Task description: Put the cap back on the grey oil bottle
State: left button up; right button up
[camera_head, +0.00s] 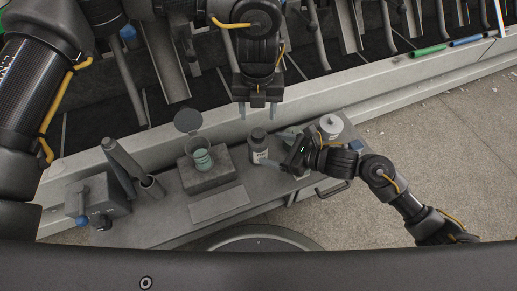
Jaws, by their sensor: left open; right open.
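A small dark grey bottle (260,154) with a pale label stands upright on the bench, right of the middle. Its top is dark; I cannot tell a cap from an open neck, and no separate cap is clearly visible. My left gripper (257,110) is open and empty, pointing down just behind and above the bottle top. My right gripper (273,150) comes in from the right at bottle height, open, with its fingers pointing left close to the bottle. I cannot tell whether they touch it.
A glass jar of green liquid (201,160) with a raised round lid (187,120) sits in a grey block left of the bottle. A white canister (331,126) stands to the right. A flat grey plate (218,203) lies in front. Machine ledge (400,80) runs behind.

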aim_at(258, 145)
jog(key=shift+x, duration=3.15)
